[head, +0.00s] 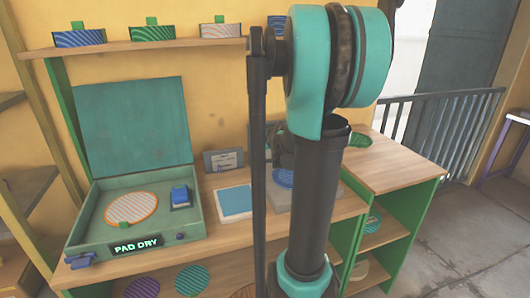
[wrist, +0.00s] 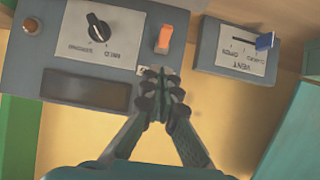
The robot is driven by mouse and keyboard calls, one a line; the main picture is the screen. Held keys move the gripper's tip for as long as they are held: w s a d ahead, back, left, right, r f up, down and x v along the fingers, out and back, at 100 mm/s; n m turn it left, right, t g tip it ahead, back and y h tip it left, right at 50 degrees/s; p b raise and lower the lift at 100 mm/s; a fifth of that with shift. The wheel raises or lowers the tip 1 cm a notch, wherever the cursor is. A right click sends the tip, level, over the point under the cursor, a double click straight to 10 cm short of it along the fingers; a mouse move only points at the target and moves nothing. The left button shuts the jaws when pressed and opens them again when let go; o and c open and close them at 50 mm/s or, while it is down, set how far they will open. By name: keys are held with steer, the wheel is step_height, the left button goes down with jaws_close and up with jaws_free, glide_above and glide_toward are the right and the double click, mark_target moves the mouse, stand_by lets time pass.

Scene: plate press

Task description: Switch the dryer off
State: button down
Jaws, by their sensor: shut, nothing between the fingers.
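In the wrist view a grey control panel (wrist: 140,110) carries an orange rocker switch (wrist: 165,38), a black knob (wrist: 98,27) on a white label, a brown round lamp (wrist: 31,25) and a dark, blank display (wrist: 86,90). My gripper (wrist: 160,72) is shut and empty, its fingertips over the panel just below the orange switch in the picture. I cannot tell whether the tips touch the panel. In the head view my arm hides the gripper and most of this panel. A teal box (head: 85,215) there has its lid up and a lit "PAD DRY" sign (head: 136,245).
A vent panel (wrist: 212,50) with a blue lever (wrist: 264,41) is right of the switch in the wrist view. An orange-striped disc (head: 130,207) and a blue block (head: 180,196) are in the teal box. A blue-and-white pad (head: 236,203) lies on the wooden bench (head: 225,238).

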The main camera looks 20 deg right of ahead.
steer(key=f+v, duration=0.1)
steer(key=v, duration=0.9)
steer(key=shift+s, duration=0.6)
steer(key=shift+s+f, duration=0.1)
